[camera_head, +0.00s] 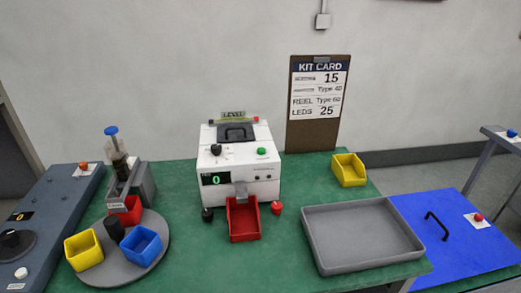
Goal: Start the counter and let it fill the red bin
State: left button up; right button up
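The counter (240,160) is a white machine on the green table, with a green display reading 0, a green button (262,151) and a black knob (215,149) on its sloped top. A red bin (243,219) sits at its front, below the grey chute; its inside looks empty. A second red bin (127,211) stands on a round grey turntable to the left, partly under a grey device. Neither of my grippers shows in the head view.
A yellow bin (84,250), a blue bin (141,245) and a black cylinder share the turntable (112,272). A grey tray (362,268) lies to the right, with a yellow bin (348,170) behind it. A kit card (319,92) reads LEDS 25. A red knob (277,208) sits beside the counter's bin.

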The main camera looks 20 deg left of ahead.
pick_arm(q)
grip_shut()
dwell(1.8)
